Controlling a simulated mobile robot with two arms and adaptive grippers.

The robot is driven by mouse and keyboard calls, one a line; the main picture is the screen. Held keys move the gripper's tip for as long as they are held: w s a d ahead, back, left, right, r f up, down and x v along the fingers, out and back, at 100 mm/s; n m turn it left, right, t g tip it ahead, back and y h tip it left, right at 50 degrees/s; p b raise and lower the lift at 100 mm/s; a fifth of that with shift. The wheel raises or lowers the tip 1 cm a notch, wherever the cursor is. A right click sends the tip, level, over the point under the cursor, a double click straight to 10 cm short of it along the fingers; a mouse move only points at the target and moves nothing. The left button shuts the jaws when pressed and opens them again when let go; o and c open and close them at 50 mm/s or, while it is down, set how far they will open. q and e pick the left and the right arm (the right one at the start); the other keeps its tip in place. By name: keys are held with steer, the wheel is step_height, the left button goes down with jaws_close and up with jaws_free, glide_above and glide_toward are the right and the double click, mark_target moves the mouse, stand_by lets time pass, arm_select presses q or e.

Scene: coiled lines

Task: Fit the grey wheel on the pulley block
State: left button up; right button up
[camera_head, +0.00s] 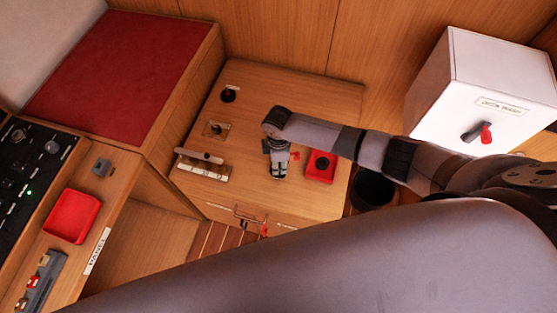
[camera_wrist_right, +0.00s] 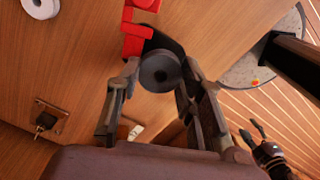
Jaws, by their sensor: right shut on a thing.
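My right gripper (camera_head: 278,172) points down over the wooden worktop in the head view. In the wrist view its two fingers (camera_wrist_right: 160,92) are shut on the sides of a dark grey wheel (camera_wrist_right: 160,71) with a hub at its middle. A red bracket-like part (camera_wrist_right: 139,28), which may belong to the pulley block, stands just beyond the wheel, with a dark plate behind. I cannot tell whether wheel and part touch. A dark pronged thing (camera_wrist_right: 262,148), perhaps my left gripper, shows at the lower right of the wrist view; its state is unclear.
A red tray (camera_head: 320,168) with a black round piece lies right of my gripper. A black knob (camera_head: 228,95), a small mounted plate (camera_head: 216,130) and a pale strip (camera_head: 203,168) lie to the left. A black bin (camera_head: 373,188) and white cabinet (camera_head: 480,90) stand right.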

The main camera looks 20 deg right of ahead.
steer(key=shift+f, duration=0.15)
steer(key=shift+f, duration=0.1)
steer(key=shift+r, duration=0.25)
stand_by(0.3)
steer(key=o, duration=1.1)
steer(key=shift+o, duration=0.2)
